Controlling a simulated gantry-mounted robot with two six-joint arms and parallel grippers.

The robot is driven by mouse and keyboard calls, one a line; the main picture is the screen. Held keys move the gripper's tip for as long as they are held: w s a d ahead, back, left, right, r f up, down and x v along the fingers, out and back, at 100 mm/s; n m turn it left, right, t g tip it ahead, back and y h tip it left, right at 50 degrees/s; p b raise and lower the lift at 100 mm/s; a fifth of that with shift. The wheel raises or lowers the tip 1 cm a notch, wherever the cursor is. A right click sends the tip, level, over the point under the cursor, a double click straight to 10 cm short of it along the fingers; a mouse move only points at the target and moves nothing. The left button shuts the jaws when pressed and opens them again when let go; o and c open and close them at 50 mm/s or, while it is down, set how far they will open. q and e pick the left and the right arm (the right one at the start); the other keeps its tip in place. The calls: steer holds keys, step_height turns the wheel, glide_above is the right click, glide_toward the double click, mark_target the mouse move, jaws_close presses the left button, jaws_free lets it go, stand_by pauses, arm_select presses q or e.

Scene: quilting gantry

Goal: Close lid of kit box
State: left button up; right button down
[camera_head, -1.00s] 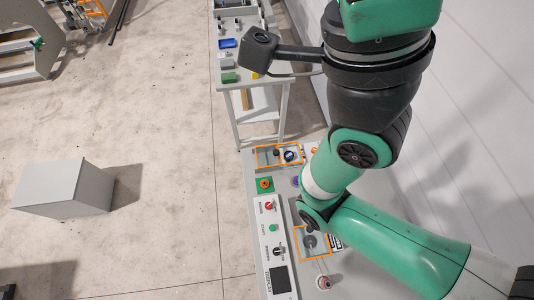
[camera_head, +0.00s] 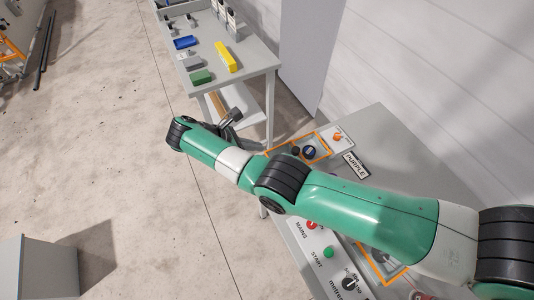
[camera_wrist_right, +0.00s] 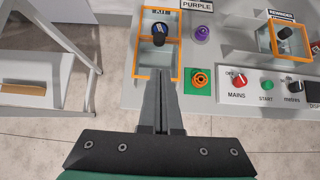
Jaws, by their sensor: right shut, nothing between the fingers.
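The kit box (camera_wrist_right: 139,50), an orange-edged clear-looking box labelled KIT, sits on the grey panel in the right wrist view, with a dark knob with a blue part (camera_wrist_right: 159,33) inside its outline. It also shows in the head view (camera_head: 325,139). I cannot clearly tell the lid's angle. My right gripper (camera_wrist_right: 162,72) is shut and empty; its fingertips overlap the box's front edge in the picture, and contact cannot be told. In the head view the right gripper (camera_head: 232,117) is small and dark, left of the box. My left gripper is not in view.
A purple button (camera_wrist_right: 202,33), a green-plated orange knob (camera_wrist_right: 200,79) and a second orange-edged box (camera_wrist_right: 262,40) lie right of the kit box. A grey bench (camera_head: 255,62) with coloured blocks stands beyond the panel.

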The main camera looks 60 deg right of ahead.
steer(key=s+d+f+b, duration=0.1)
steer(key=d+f+b, duration=0.1)
steer(key=f, duration=0.2)
steer(key=s+d+f+b, duration=0.1)
steer(key=d+f+b, duration=0.1)
steer(key=f, duration=0.3)
steer(key=s+d+f+b, duration=0.1)
steer(key=d+f+b, duration=0.1)
steer(key=f, duration=0.3)
steer(key=shift+s+d+b, duration=0.25)
steer(key=shift+s+b, duration=0.05)
steer(key=shift+b, duration=0.2)
steer(key=d, duration=0.1)
steer(key=s+d, duration=0.1)
steer(key=d+p, duration=0.1)
steer(key=shift+s+r, duration=0.35)
steer(key=shift+s, duration=0.05)
steer(key=shift+s+d, duration=0.15)
steer(key=shift+d, duration=0.1)
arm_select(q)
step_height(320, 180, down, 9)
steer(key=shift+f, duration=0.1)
